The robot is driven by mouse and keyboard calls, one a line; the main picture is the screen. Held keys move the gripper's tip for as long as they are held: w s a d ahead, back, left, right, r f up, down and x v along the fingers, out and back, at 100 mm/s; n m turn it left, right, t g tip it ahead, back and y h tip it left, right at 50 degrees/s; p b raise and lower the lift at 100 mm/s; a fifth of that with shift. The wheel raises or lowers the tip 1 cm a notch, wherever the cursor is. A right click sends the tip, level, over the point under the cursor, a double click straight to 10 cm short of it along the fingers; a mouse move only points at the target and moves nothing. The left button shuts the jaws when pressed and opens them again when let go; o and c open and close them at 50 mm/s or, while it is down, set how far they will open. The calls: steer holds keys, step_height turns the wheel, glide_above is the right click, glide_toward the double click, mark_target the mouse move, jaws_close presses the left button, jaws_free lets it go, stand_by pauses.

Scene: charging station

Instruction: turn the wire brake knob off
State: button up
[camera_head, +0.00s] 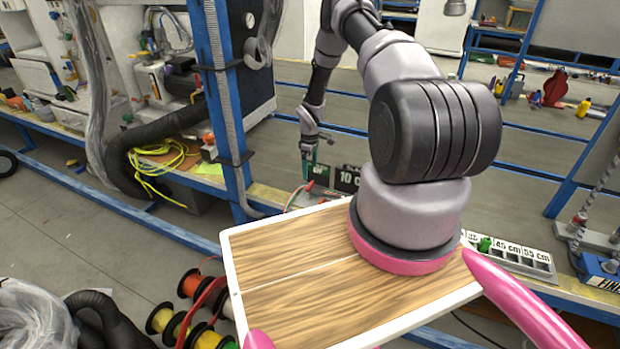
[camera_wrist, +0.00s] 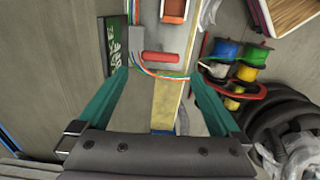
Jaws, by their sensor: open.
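My gripper (camera_head: 307,165) hangs beyond the wooden board in the head view, with its teal fingers pointing down near a dark sign reading "10 c". In the wrist view my gripper (camera_wrist: 160,76) is open, its two fingers apart and nothing held between them. A red cylindrical piece (camera_wrist: 160,57) lies across a grey block ahead of the fingers, with coloured wires (camera_wrist: 160,74) running just below it. I cannot tell for sure whether this red piece is the wire brake knob, or how the knob is set.
A dark sign (camera_wrist: 116,45) stands close by the left finger. Coloured wire spools (camera_wrist: 240,70) are at the right. In the head view a blue post (camera_head: 226,110) rises left of my gripper, and a length-marked tray (camera_head: 515,258) is at the right.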

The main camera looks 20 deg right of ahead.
steer(key=shift+r, duration=1.7)
step_height(320, 180, up, 27)
steer(key=a+m+t, duration=0.2)
steer(key=m, duration=0.2)
steer(key=s+a+r+m+t, duration=0.15)
steer(key=s+r, duration=0.35)
steer(key=r, duration=0.5)
steer(key=s+a+r+m, duration=0.15)
steer(key=s+r, duration=0.35)
steer(key=r, duration=0.5)
steer(key=s+a+r+m+t, duration=0.1)
steer(key=s+r, duration=0.3)
steer(key=s, duration=0.4)
steer(key=s+a+r+m+t+y, duration=0.1)
steer(key=s+a+r+m, duration=0.2)
steer(key=s, duration=0.5)
steer(key=s+a+r+m+t+y, duration=0.1)
steer(key=s+r, duration=0.3)
steer(key=s, duration=0.5)
steer(key=shift+a+r+m, duration=0.35)
steer(key=shift+a+m, duration=0.05)
steer(key=shift+m, duration=0.3)
